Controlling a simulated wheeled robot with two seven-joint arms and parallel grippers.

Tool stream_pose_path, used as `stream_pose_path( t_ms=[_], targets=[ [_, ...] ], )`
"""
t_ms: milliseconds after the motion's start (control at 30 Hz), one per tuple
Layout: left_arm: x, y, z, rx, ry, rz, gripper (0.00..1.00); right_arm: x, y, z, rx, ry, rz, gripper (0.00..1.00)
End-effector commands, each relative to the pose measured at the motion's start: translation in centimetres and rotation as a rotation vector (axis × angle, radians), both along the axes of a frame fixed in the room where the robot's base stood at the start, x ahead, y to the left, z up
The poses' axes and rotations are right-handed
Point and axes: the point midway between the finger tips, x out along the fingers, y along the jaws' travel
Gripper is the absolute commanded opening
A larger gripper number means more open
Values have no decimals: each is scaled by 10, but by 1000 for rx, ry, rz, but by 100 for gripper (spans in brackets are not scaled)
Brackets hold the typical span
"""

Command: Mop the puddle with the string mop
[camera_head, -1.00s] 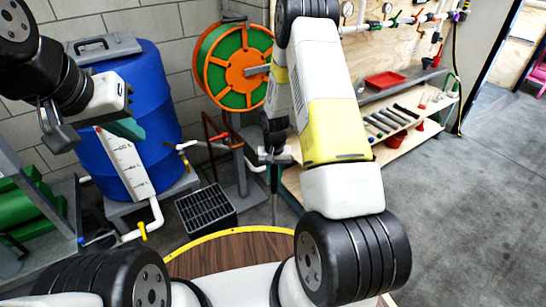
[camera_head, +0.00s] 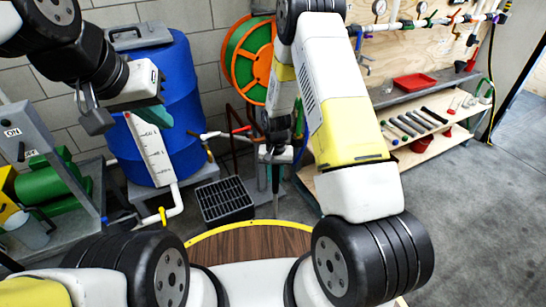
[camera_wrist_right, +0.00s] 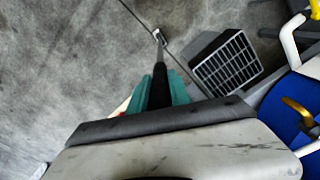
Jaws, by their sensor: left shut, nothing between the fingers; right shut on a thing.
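My right gripper (camera_wrist_right: 160,90) shows its teal fingers in the right wrist view, shut around the dark grip of a thin pole, the mop handle (camera_wrist_right: 158,45). The handle runs away from the fingers toward the grey concrete floor. In the head view the right gripper (camera_head: 275,158) is small and partly hidden by my own arm, with the handle (camera_head: 275,182) hanging below it. The mop's strings cannot be made out. I cannot make out the puddle in either view. My left gripper (camera_head: 125,115) is shut and empty, raised in front of the blue barrel.
A black floor grate box (camera_head: 225,203) stands left of the handle; it also shows in the wrist view (camera_wrist_right: 228,63). The blue barrel (camera_head: 185,75), an orange-green hose reel (camera_head: 250,65) and a tool bench (camera_head: 400,95) line the back. Grey floor (camera_head: 480,220) is open at right.

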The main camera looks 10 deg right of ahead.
Motion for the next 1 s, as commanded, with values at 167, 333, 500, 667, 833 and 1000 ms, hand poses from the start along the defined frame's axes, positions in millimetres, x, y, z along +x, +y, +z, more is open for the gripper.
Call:
stream_pose_path(
  t_ms=[167,333,500,667,833,1000],
  targets=[
    [0,0,0,0,0,0,0,2,-11,1,-1,-2,-3,0],
    [0,0,0,0,0,0,0,3,-19,1,-1,-2,-4,0],
    [0,0,0,0,0,0,0,5,-33,1,-1,-2,-5,0],
    [0,0,0,0,0,0,0,7,-48,1,-1,-2,-4,0],
    [0,0,0,0,0,0,0,9,-60,1,-2,-3,-3,0],
    [0,0,0,0,0,0,0,10,-68,5,-1,-4,-2,0]
  ],
)
